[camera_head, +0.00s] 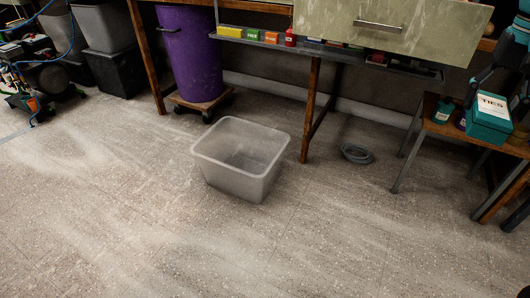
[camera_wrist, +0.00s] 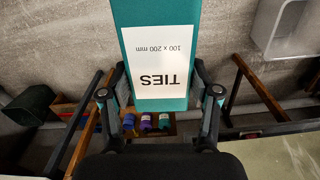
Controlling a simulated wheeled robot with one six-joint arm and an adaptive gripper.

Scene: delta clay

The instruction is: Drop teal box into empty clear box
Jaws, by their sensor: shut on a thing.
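The teal box (camera_head: 487,129) has a white label reading TIES and shows at the right edge of the head view, by a small wooden bench. In the wrist view the teal box (camera_wrist: 155,18) fills the top middle, its label upside down. My gripper (camera_wrist: 160,96) is shut on it, one finger at each side. The box appears to be held above the bench top, though the gap is hard to judge. The empty clear box (camera_head: 237,165) stands open on the floor in the middle of the head view. It also shows at the wrist view's upper right (camera_wrist: 285,22).
The wooden bench (camera_head: 445,128) carries small pots, seen in the wrist view as blue, purple and teal. A grey coil (camera_head: 357,154) lies on the floor between bench and clear box. A purple bin (camera_head: 190,55) and a workbench leg (camera_head: 311,100) stand behind. The front floor is clear.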

